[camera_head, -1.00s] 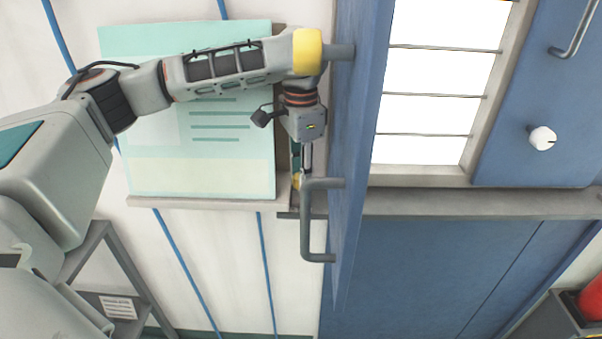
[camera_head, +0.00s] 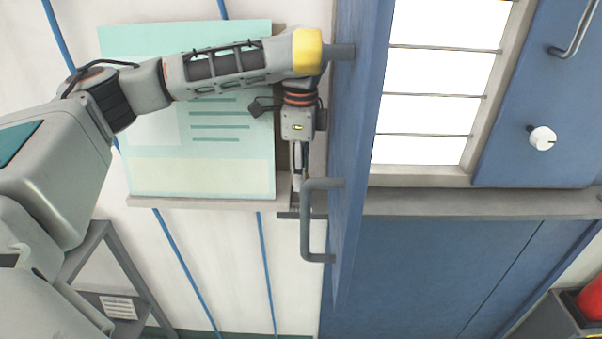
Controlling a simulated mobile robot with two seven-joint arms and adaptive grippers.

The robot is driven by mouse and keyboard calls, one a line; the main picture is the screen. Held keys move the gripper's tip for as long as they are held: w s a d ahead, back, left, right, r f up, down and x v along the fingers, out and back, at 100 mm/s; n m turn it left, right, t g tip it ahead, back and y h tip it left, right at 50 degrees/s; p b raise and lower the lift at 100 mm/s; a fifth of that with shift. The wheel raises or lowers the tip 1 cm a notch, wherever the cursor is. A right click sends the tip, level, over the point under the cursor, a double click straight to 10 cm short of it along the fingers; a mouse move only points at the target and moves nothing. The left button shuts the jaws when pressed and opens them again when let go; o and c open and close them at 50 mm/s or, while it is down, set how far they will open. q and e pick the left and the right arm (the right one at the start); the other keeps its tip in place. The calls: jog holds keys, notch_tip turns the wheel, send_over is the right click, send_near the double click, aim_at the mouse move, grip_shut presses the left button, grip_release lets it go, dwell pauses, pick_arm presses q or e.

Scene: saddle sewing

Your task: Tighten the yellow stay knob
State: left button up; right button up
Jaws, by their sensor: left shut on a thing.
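My left gripper (camera_head: 298,174) points down beside the open blue shutter panel (camera_head: 350,140), just above the dark stay bar (camera_head: 288,215) at the sill. Its fingers are shut on the yellow stay knob, which the fingers now hide almost wholly. The knob sits at the sill end, left of the panel's grey handle (camera_head: 306,222). My right gripper is not in view.
The blue panel with its protruding grey handle stands close to the right of my left gripper. A pale green poster (camera_head: 200,150) hangs behind my arm. A barred window (camera_head: 430,110) and another blue panel with a white knob (camera_head: 542,138) are at right.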

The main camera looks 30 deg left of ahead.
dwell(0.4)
pick_arm(q)
jog(key=o, duration=1.1)
notch_tip(320, 180, up, 12)
jog(key=shift+c, duration=0.3)
